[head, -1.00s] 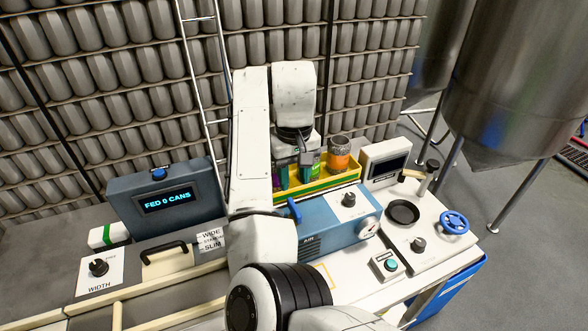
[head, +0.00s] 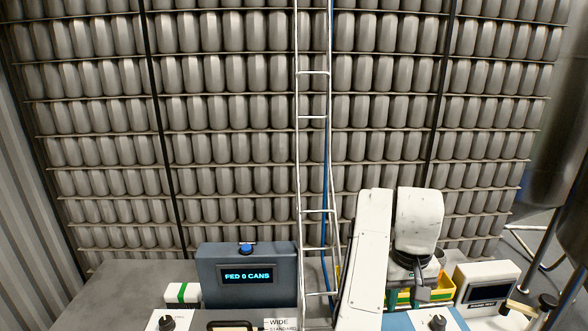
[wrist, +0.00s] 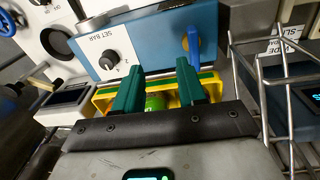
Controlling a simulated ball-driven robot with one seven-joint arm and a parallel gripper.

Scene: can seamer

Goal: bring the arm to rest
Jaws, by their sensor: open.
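My arm (head: 368,255) stands raised at the right of the head view, folded over at the top. My gripper (wrist: 159,82) shows in the wrist view with its two dark green fingers apart. Nothing is visibly held between them. Behind the fingers is a yellow bin (wrist: 103,99) with a green item (wrist: 155,102) in it. In the head view the arm partly hides this yellow bin (head: 441,289). I cannot tell how far the fingertips are from the bin.
A blue box with a SET BAR knob (wrist: 112,58) lies beyond the fingers. A metal ladder (head: 312,165) stands left of my arm, before a wall of cans. The display unit (head: 247,278) reads FED 0 CANS. A white console (head: 484,286) stands right.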

